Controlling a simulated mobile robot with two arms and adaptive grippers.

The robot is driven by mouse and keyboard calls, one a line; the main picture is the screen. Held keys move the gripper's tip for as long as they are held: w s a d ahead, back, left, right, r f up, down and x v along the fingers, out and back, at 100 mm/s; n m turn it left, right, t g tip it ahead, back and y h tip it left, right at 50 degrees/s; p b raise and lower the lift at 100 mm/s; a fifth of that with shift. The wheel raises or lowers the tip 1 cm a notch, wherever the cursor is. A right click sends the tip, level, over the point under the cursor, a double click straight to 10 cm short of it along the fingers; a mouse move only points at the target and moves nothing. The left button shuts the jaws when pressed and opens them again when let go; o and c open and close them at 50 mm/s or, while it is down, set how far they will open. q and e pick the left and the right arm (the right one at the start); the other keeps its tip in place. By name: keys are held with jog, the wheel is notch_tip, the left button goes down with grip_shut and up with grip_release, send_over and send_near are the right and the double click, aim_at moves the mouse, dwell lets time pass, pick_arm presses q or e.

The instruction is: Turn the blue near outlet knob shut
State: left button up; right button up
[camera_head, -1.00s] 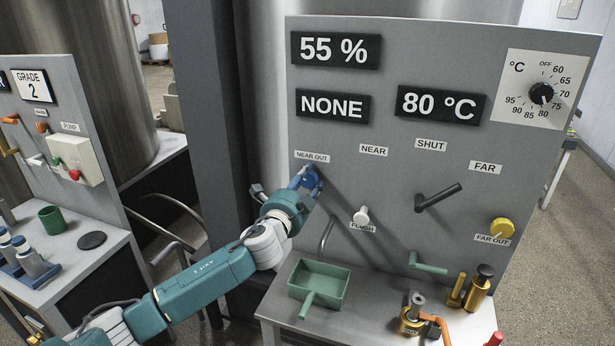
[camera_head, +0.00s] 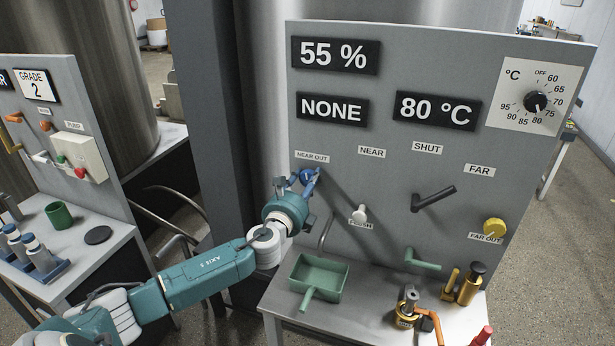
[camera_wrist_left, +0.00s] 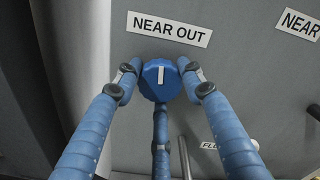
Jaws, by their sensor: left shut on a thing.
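The blue near outlet knob (camera_head: 308,175) is on the grey panel (camera_head: 390,60), just under the NEAR OUT label (camera_head: 312,157). In the left wrist view the knob (camera_wrist_left: 161,80) is a blue disc with a white mark that stands upright toward the label. My left gripper (camera_head: 306,184) is shut on the knob. In the left wrist view its blue fingers (camera_wrist_left: 161,84) stand at the knob's left and right sides, with a third finger below. My right gripper is not in view.
A dark lever handle (camera_head: 433,198), the white flush knob (camera_head: 358,214) and a yellow far outlet knob (camera_head: 493,228) are on the same panel. Below, a green tray (camera_head: 318,277) and brass tools (camera_head: 468,285) stand on the bench. A dark column (camera_head: 208,110) is close at left.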

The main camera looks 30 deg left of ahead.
pick_arm(q)
jog(key=shift+m+p, duration=0.35)
jog(key=shift+m, duration=0.55)
jog(key=o, duration=1.2)
jog(key=shift+s, duration=0.3)
jog(key=v, duration=1.1)
jog(key=shift+s, duration=0.2)
jog(key=shift+f, duration=0.1)
